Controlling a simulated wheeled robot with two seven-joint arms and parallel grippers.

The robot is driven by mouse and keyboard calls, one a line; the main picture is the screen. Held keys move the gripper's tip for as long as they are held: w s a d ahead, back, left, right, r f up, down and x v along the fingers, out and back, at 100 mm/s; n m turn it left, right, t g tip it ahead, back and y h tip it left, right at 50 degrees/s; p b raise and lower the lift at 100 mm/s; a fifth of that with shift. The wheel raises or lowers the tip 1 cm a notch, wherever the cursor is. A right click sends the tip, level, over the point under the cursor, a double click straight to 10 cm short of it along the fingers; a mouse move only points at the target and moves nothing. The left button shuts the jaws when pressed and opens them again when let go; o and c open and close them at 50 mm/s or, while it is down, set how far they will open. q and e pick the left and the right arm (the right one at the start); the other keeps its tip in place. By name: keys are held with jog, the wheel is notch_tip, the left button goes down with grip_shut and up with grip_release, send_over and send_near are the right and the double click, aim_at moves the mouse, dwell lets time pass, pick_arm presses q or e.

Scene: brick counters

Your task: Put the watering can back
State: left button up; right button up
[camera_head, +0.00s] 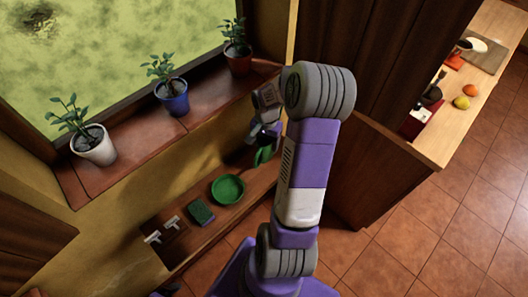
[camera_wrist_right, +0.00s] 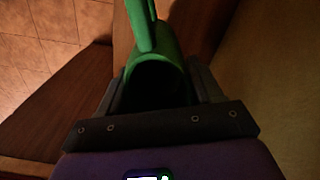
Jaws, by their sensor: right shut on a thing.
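The green watering can (camera_head: 263,156) shows only in part in the head view, below my right gripper (camera_head: 264,136) and partly hidden by it, near the yellow wall above the low wooden shelf. In the right wrist view the green can (camera_wrist_right: 155,62) fills the space between the two dark fingers of the right gripper (camera_wrist_right: 160,88), which is shut on it. A long narrow green part runs up out of that view. My left gripper is not in view.
A round green dish (camera_head: 228,189), a green sponge-like block (camera_head: 201,212) and white-handled tools (camera_head: 172,222) lie on the low shelf (camera_head: 258,192). Potted plants (camera_head: 173,96) stand on the windowsill. A dark wooden cabinet (camera_head: 350,175) stands right of my arm.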

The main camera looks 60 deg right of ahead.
notch_tip(320, 180, down, 5)
jog(key=shift+r+b, duration=0.2)
jog(key=shift+b, duration=0.35)
jog(key=shift+f, duration=0.2)
jog(key=shift+f, duration=0.15)
jog(key=o, duration=1.5)
